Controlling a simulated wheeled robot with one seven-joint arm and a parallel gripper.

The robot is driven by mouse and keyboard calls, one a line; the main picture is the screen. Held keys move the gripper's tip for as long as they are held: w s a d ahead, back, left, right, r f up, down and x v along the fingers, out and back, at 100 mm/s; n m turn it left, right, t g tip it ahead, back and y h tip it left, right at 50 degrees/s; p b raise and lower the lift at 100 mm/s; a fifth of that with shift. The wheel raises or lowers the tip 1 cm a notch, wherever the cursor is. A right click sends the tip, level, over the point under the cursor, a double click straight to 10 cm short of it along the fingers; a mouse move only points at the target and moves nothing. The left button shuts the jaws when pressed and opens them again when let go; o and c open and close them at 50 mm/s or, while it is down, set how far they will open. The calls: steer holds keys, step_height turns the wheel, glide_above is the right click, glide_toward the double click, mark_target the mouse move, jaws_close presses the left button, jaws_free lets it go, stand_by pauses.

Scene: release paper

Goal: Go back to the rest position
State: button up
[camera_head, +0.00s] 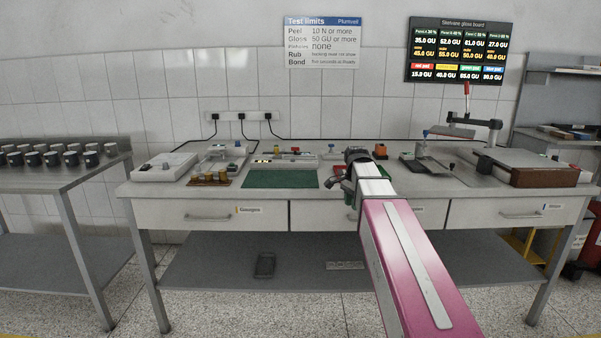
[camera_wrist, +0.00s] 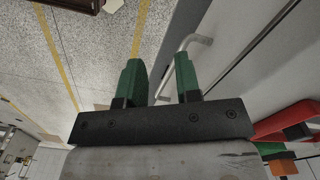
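My gripper (camera_wrist: 160,82) shows in the wrist view as two green fingers on a dark block. The fingers stand apart with a gap between them, and nothing is held. A drawer handle (camera_wrist: 190,45) shows behind the fingers; I cannot tell its distance from them. In the head view my magenta arm reaches forward and up to the bench, and its wrist end is in front of the bench's middle. The fingers are not clear in that view.
The white workbench (camera_head: 265,213) carries a green mat (camera_head: 280,179), a press-like device (camera_head: 470,125) and several small items. A metal side table (camera_head: 40,178) with several dark cups stands at left. Shelves (camera_head: 560,95) stand at right. The speckled floor (camera_head: 230,310) in front looks clear.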

steer(key=s+f+n, duration=0.6)
steer(key=s+f, duration=0.2)
steer(key=f, duration=0.5)
steer(key=s+f+n, duration=0.6)
steer(key=s+f, duration=0.3)
steer(key=f, duration=0.4)
steer(key=shift+s+f, duration=0.15)
steer(key=shift+s, duration=0.15)
